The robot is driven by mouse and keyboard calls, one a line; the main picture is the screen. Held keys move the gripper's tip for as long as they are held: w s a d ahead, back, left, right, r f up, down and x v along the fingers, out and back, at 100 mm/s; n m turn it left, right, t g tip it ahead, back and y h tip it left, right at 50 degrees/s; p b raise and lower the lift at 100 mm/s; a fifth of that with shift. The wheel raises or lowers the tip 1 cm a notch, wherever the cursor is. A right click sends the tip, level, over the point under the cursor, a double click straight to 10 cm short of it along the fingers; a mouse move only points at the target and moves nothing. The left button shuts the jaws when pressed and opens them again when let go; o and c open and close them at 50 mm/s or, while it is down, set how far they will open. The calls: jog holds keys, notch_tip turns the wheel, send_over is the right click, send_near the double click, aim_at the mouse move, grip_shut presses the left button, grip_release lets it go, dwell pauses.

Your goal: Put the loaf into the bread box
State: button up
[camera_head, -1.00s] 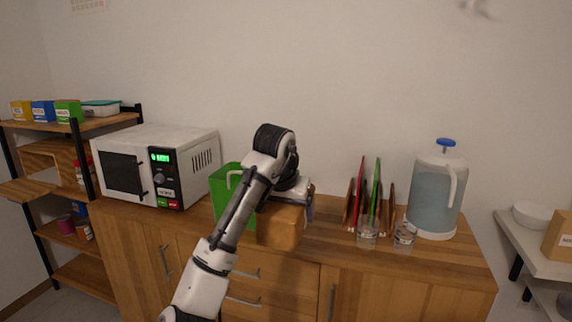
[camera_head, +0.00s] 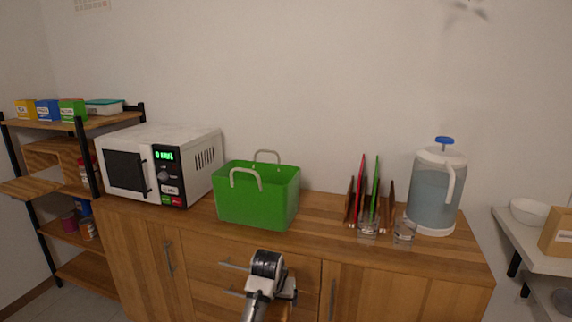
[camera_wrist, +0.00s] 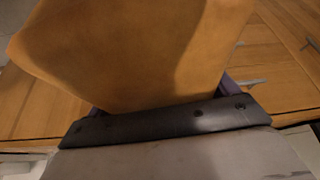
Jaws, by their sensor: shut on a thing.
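The loaf (camera_wrist: 130,45) is a plain orange-brown block and fills the upper middle of the wrist view. My gripper (camera_wrist: 162,100) is shut on it, with a finger showing at each side. In the head view my gripper (camera_head: 284,292) is low, in front of the cabinet drawers, and hides most or all of the loaf. A wooden box that looks like the bread box (camera_head: 48,155) stands on the shelf unit at the far left, well away from my gripper. A wooden flap (camera_head: 28,189) sticks out below its front and looks like its open lid.
A green handled basket (camera_head: 257,203) stands on the wooden counter (camera_head: 325,232), right of a white microwave (camera_head: 160,163). A rack with coloured boards (camera_head: 371,190), glasses (camera_head: 404,232) and a water jug (camera_head: 436,190) stand to the right. Small boxes (camera_head: 47,110) sit on the shelf's top.

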jog(key=s+d+f+n, duration=0.1)
jog(key=s+f, duration=0.8)
jog(key=f, duration=0.4)
jog(key=s+d+f, duration=0.1)
jog(key=s+f, duration=0.8)
jog(key=f, duration=0.4)
jog(key=shift+s+d+n+y, duration=0.2)
jog(key=shift+d+n+y, duration=0.2)
jog(key=shift+d, duration=0.1)
jog(key=shift+a, duration=0.2)
